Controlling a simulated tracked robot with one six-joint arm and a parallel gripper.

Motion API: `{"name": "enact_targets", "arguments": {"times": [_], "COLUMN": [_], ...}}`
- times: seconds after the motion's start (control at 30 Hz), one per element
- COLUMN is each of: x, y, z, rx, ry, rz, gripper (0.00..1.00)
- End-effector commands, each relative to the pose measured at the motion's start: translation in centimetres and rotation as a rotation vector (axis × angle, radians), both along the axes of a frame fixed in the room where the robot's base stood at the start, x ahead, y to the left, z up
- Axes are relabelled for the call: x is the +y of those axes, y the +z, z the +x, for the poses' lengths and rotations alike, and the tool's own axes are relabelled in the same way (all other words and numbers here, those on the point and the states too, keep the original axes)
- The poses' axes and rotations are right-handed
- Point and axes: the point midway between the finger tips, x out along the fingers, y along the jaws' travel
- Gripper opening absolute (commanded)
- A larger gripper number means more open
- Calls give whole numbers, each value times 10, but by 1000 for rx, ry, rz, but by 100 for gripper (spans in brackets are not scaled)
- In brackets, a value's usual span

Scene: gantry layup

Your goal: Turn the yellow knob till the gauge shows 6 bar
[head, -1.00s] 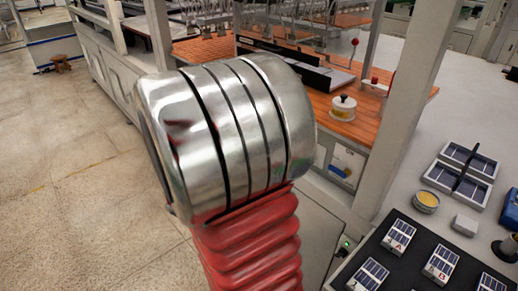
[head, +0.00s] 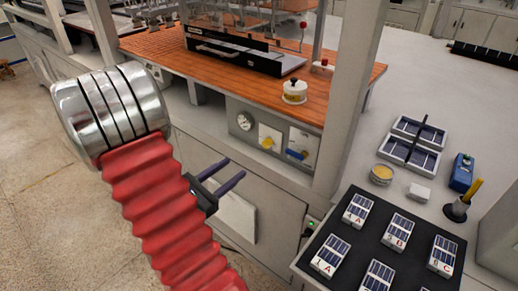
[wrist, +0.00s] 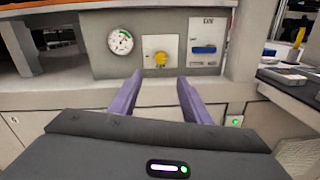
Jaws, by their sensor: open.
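The yellow knob (head: 267,142) sits on a pale plate on the grey front panel below the orange worktop. It also shows in the wrist view (wrist: 161,58), beyond and between my fingertips. The round gauge (head: 244,121) is left of the knob; in the wrist view the gauge (wrist: 120,41) has a white face with a green arc and some red, but its reading is too small to tell. My gripper (head: 235,168) is open and empty, with two purple fingers pointing toward the panel, apart from the knob. In the wrist view my gripper (wrist: 156,90) is low in front of the panel.
A blue-handled switch (head: 297,154) is right of the knob. A white post (head: 350,100) stands right of the panel. A black mat (head: 340,261) with several lettered small panels lies at the lower right. A white pot (head: 294,91) stands on the worktop.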

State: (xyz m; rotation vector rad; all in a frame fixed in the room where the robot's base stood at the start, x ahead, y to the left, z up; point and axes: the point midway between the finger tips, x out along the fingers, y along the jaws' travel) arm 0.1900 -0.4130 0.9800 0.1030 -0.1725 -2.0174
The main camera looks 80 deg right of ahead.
Motion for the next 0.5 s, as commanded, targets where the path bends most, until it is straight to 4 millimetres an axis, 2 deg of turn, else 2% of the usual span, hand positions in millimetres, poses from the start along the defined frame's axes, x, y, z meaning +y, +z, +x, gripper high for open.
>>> {"name": "enact_targets", "arguments": {"times": [0.27,0.5], "x": [-1,-11], "y": [0,-1], "z": [-2,-7], "rx": [-1,-2], "ry": [-5,-7], "rz": [3,2], "gripper": [44,44]}}
